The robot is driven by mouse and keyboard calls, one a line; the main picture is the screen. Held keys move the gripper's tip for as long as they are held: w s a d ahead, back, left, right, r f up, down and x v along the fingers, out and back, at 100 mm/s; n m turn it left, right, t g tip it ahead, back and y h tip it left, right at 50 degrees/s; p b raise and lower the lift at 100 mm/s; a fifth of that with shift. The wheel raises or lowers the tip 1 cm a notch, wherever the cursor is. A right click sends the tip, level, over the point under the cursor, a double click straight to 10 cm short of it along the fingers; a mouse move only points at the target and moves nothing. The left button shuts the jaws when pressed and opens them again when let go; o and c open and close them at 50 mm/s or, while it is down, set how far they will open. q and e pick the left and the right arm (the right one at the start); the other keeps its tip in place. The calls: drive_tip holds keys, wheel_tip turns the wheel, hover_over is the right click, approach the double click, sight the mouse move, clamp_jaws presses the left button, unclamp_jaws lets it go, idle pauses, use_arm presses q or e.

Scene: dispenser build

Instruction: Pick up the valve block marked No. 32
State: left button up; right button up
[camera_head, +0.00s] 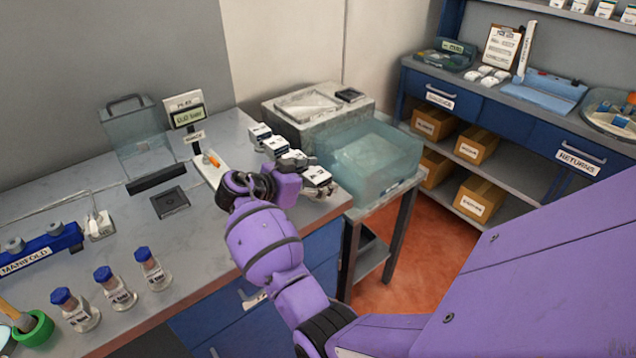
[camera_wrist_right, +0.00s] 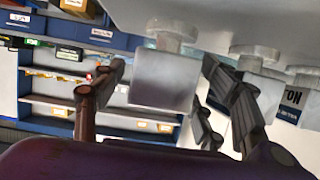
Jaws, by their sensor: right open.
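Several small white valve blocks stand in a row near the counter's right end: the rear one (camera_head: 259,134), another (camera_head: 275,147), and the front one (camera_head: 317,177). Their markings are too small to read, so I cannot tell which is No. 32. My right gripper (camera_head: 302,170) is open at the front end of the row and partly hides the blocks there. In the right wrist view, which looks upside down, a grey-white block (camera_wrist_right: 163,84) shows between the open fingers (camera_wrist_right: 163,66), with no clear contact. My left gripper is not in view.
A translucent bin (camera_head: 370,150) and a stone-like basin (camera_head: 306,104) stand right of the row. A scale-like display (camera_head: 187,115) stands behind left. Blue-capped bottles (camera_head: 150,268) and a blue manifold rack (camera_head: 38,252) are at left.

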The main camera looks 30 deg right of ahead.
drive_tip(key=c, duration=1.6)
drive_tip(key=shift+w+r, duration=0.1)
clamp_jaws()
